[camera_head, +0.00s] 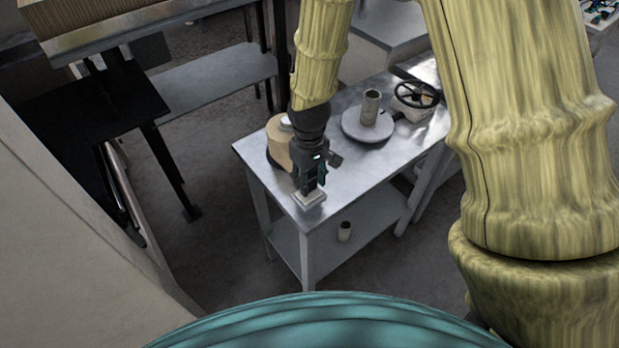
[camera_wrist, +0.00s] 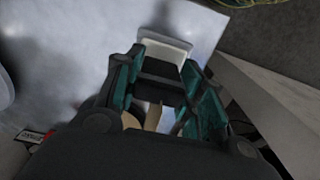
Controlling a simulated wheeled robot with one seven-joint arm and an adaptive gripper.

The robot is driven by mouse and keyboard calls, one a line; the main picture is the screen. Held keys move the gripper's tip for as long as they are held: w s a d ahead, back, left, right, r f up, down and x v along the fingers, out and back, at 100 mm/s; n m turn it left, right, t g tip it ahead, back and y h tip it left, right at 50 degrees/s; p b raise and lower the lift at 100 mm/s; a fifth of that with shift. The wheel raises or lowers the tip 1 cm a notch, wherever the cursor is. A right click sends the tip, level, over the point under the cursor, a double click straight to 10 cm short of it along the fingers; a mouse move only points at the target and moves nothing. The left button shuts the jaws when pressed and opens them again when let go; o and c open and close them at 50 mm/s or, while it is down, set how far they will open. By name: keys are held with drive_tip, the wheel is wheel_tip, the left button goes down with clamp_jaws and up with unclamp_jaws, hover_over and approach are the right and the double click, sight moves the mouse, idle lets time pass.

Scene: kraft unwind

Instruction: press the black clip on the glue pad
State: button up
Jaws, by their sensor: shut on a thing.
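The glue pad (camera_head: 309,199) is a small pale block near the front left corner of the metal table. It also shows in the wrist view (camera_wrist: 168,48), beyond my fingertips. My gripper (camera_head: 313,184) points down right over the pad. In the wrist view my gripper (camera_wrist: 160,78) has its teal fingers shut on the black clip (camera_wrist: 158,72). The clip is at or just above the pad; I cannot tell whether they touch. In the head view my fingers mostly hide the clip.
On the metal table (camera_head: 245,147) a tan roll (camera_head: 278,152) stands just behind my gripper. A grey disc with an upright tube (camera_head: 371,107) and a black handwheel (camera_head: 416,94) stand further right.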

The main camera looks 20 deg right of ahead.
sight(310, 175)
drive_tip(key=shift+s+f, duration=0.1)
drive_tip(key=shift+f, duration=0.5)
idle(2.4)
drive_tip(key=shift+r, duration=0.1)
drive_tip(key=shift+r+p, duration=2.95)
drive_tip(key=shift+r, duration=0.55)
